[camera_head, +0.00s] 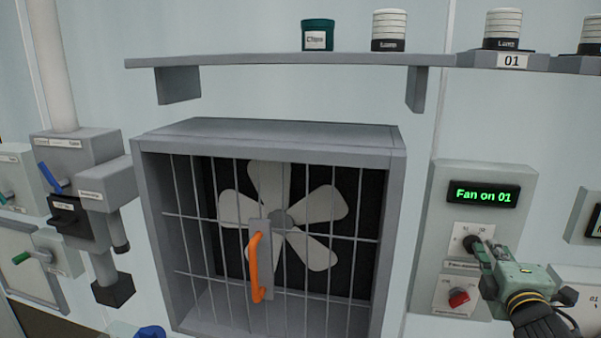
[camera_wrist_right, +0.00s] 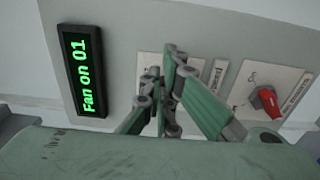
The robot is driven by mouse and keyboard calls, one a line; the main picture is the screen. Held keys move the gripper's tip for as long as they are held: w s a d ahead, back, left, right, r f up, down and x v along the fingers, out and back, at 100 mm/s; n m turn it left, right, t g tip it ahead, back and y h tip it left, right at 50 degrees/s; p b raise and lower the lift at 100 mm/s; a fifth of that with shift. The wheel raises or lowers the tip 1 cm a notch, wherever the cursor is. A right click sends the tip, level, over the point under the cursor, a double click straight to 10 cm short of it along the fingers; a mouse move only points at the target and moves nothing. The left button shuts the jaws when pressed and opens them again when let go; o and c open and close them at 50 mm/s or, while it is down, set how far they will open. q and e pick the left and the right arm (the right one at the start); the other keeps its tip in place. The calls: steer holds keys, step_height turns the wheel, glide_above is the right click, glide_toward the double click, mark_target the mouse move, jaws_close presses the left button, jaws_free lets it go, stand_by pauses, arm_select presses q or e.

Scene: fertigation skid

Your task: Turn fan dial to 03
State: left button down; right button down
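The fan panel (camera_head: 485,180) is on the wall at the right, with a display (camera_head: 483,194) reading "Fan on 01" in green. The display also shows in the right wrist view (camera_wrist_right: 84,71). Below it is the white plate of the fan dial (camera_head: 459,234); the dial itself is mostly hidden by my fingers. My right gripper (camera_head: 474,245) has its fingertips at this dial. In the right wrist view my fingers (camera_wrist_right: 160,85) converge over the plate, close together; whether they grip the dial is unclear. My left gripper is not in view.
A red knob (camera_head: 459,297) sits just below the dial. A caged fan (camera_head: 280,218) with an orange handle (camera_head: 255,266) is left of the panel. A shelf (camera_head: 290,60) with a teal jar (camera_head: 318,35) and a white striped container (camera_head: 389,30) is above. Valves and boxes (camera_head: 75,190) are at far left.

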steer(key=shift+r, duration=0.15)
steer(key=shift+w+f, duration=0.1)
steer(key=shift+f, duration=0.2)
steer(key=shift+w+a+f+p, duration=0.15)
steer(key=shift+f+p, duration=0.15)
steer(key=shift+f, duration=0.35)
steer(key=shift+w+f+p, duration=0.1)
steer(key=shift+f+p, duration=0.15)
steer(key=shift+f, duration=0.5)
steer(key=v, duration=0.4)
steer(key=p+v, duration=0.1)
steer(key=v, duration=0.1)
steer(key=shift+d+f, duration=0.15)
steer(key=shift+d, duration=0.2)
